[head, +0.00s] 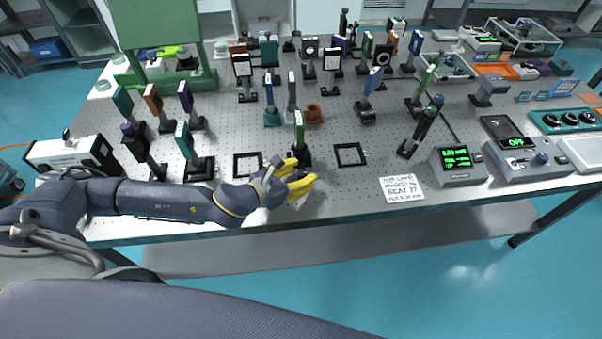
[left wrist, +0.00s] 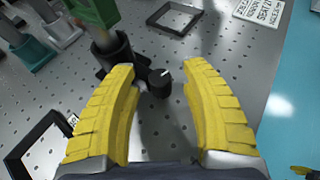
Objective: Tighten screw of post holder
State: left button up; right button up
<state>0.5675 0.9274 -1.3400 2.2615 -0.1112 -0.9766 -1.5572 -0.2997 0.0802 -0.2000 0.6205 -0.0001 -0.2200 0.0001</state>
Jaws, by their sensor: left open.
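The post holder (head: 301,154) is black and stands upright near the front middle of the optical table, carrying a post with a green-framed optic (head: 299,127). In the left wrist view the post holder (left wrist: 112,54) is at upper left, with its black screw knob (left wrist: 160,82) sticking out from the side. The knob has a white mark on its face. My left gripper (head: 305,175) has yellow fingers and is just in front of the post holder. In the left wrist view its fingers (left wrist: 166,78) are open, one on each side of the knob, with visible gaps.
Black square frames lie left (head: 248,164) and right (head: 350,154) of the post holder. A paper note (head: 401,188) lies at the front right, before a small display box (head: 458,164). Several posts with optics crowd the table behind. The table's front edge is close to my arm.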

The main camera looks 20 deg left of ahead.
pick_arm(q)
jog(key=shift+o, duration=0.2)
grip_shut()
jog(key=shift+n+y, duration=0.3)
jog(key=n+y, duration=0.1)
jog(key=n+t+y, duration=0.1)
jog(key=y, duration=0.1)
jog(key=shift+s+d+n, duration=0.15)
jog(key=shift+d+n, duration=0.1)
jog(key=shift+n, duration=0.05)
jog(key=n+y, duration=0.3)
jog(key=shift+d+y, duration=0.15)
jog(key=shift+y, duration=0.25)
jog(key=n+g+y, duration=0.1)
jog(key=n+y, duration=0.4)
jog(key=shift+d+y, duration=0.15)
jog(key=shift+y, duration=0.15)
jog(key=shift+w+n+g+y, duration=0.2)
jog(key=shift+n+g+y, duration=0.5)
jog(key=shift+n+y, duration=0.35)
jog(key=shift+r+n+g+y, duration=0.1)
jog(key=shift+n+g+y, duration=0.2)
jog(key=shift+n, duration=0.15)
